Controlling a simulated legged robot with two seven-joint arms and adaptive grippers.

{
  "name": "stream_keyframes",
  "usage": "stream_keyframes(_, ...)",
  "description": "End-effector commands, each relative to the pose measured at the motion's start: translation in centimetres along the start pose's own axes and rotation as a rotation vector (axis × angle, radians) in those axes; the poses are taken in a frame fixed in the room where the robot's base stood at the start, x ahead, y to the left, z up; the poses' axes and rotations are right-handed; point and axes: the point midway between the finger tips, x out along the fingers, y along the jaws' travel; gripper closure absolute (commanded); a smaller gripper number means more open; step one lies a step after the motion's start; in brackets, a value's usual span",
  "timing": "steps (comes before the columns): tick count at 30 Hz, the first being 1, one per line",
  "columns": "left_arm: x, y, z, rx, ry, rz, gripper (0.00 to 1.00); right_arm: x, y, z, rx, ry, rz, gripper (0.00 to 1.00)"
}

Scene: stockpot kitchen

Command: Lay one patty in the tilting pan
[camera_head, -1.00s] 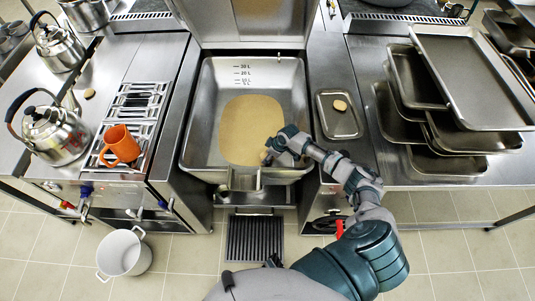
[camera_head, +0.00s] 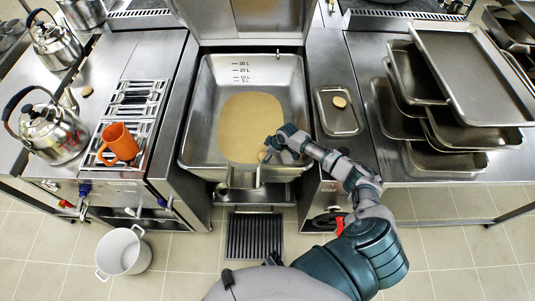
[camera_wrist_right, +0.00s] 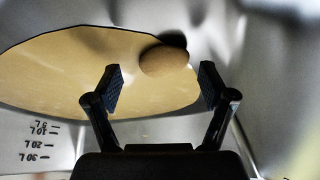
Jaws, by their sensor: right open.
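My right gripper (camera_head: 270,152) is inside the tilting pan (camera_head: 205,130), low near its front right. In the right wrist view my right gripper (camera_wrist_right: 160,90) has its two fingers spread apart. A brown round patty (camera_wrist_right: 163,60) shows beyond and between the fingertips, at the edge of the tan area on the pan floor, with a dark shadow beside it. It seems to lie on the floor; I cannot make it out clearly in the head view. Another patty (camera_head: 339,102) lies on a small metal tray (camera_head: 340,123) right of the pan. My left gripper is out of view.
A small round brown item (camera_head: 87,91) lies on the left counter. An orange mug (camera_head: 121,143) stands on the grate, with kettles (camera_head: 52,133) further left. Stacked trays (camera_head: 470,75) fill the right table. A white pot (camera_head: 123,252) stands on the floor.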

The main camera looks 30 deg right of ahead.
Motion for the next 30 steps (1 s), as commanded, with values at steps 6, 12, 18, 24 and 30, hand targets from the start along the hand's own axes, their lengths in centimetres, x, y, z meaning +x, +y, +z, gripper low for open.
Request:
stream_keyframes(6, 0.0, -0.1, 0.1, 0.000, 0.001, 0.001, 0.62, -2.4, 0.1, -1.0, -0.002, 0.003, 0.003, 0.18)
stream_keyframes(12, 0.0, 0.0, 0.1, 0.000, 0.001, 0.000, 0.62, -6.2, 0.3, -2.5, -0.001, 0.005, 0.000, 0.18)
stream_keyframes(18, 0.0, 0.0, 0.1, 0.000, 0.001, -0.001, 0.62, -8.6, 0.4, -3.4, 0.001, 0.004, -0.003, 0.18)
stream_keyframes(24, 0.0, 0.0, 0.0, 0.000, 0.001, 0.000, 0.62, -9.1, 0.3, -3.6, 0.002, 0.002, -0.004, 0.18)
stream_keyframes(30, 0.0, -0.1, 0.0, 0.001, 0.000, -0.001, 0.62, -9.0, 0.3, -3.6, 0.002, 0.002, -0.003, 0.18)
